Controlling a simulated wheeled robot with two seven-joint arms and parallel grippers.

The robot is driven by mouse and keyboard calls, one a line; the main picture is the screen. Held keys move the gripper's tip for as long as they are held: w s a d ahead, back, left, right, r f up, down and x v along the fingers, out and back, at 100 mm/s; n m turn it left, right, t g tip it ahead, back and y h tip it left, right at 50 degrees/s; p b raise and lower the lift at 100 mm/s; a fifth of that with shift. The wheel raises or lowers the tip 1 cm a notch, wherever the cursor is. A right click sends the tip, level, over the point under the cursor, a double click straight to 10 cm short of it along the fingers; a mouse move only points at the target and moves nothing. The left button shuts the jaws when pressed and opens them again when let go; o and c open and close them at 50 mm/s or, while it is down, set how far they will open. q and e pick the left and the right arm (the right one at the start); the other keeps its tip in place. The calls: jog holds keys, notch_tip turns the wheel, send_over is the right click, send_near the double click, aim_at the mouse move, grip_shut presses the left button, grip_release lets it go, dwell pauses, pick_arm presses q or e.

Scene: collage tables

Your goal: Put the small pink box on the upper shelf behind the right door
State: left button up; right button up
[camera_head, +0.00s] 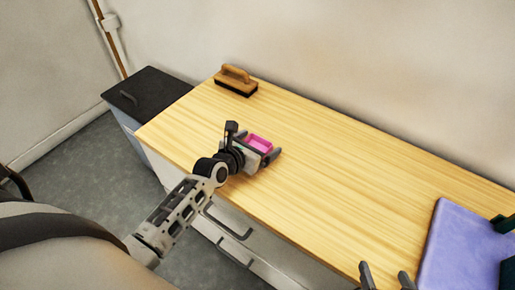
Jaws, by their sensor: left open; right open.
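A small bright pink box (260,143) sits at the wooden tabletop's left part. My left gripper (270,155) is open at the box, with the jaws close around it; whether they touch it I cannot tell. Part of the box is hidden by the gripper. My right gripper (386,277) is open and empty at the bottom edge, with only its two grey fingertips showing. I cannot see an upper shelf or make out a right door.
A wooden-handled brush (236,82) lies at the table's back left. A purple mat (452,245) with dark green things (503,223) is at the right. A black-topped cabinet (150,92) stands left. The middle of the wooden top (340,190) is clear.

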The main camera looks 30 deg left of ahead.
pick_arm(q)
jog(key=c, duration=1)
jog(key=shift+c, duration=0.2)
